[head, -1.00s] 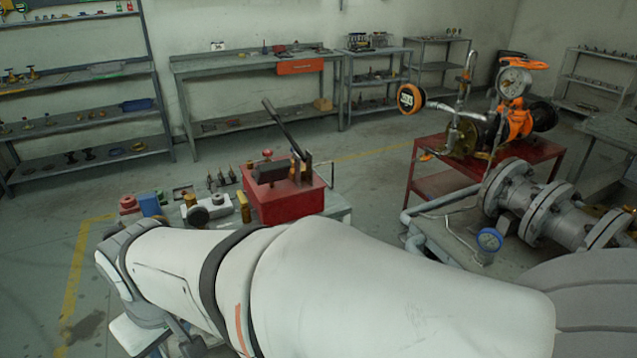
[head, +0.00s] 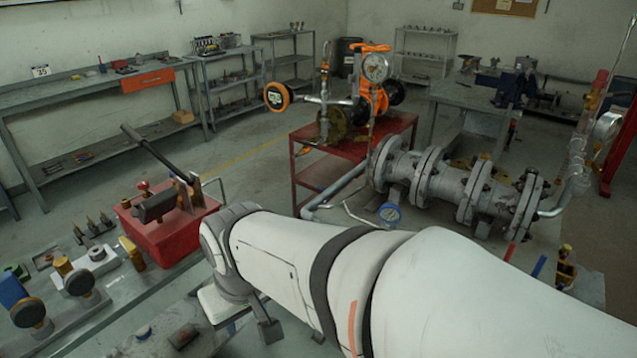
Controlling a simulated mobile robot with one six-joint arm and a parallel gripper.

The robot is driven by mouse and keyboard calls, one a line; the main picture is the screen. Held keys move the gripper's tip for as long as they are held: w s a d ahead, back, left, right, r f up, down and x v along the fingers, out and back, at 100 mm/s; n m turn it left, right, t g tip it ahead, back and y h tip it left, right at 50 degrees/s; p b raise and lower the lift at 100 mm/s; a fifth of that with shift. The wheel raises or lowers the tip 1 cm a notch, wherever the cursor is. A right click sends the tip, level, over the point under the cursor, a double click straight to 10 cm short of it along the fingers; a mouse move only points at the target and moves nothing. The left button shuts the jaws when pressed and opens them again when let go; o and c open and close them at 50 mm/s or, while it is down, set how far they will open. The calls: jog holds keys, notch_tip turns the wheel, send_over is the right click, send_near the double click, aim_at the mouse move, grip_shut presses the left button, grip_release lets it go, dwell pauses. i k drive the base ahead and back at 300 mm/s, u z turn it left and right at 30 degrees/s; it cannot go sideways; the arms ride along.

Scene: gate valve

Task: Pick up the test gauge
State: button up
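Several gauges show, and I cannot tell for certain which is the test gauge. A small blue-rimmed gauge (head: 389,214) sits low beside the grey flanged pipe. Another round gauge (head: 607,126) is on the pipework at the far right. My white arm crosses the lower picture. Its far end, with a dark block-like part (head: 268,331), is mostly hidden behind the arm, and the fingers cannot be made out.
A red table (head: 345,150) carries the valve assembly. The grey flanged pipe (head: 450,190) lies behind my arm. Open floor lies toward the back shelves.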

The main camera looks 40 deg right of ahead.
aim_at(389, 214)
jog(key=z, duration=1.3)
jog(key=i, duration=1)
jog(key=z, duration=0.05)
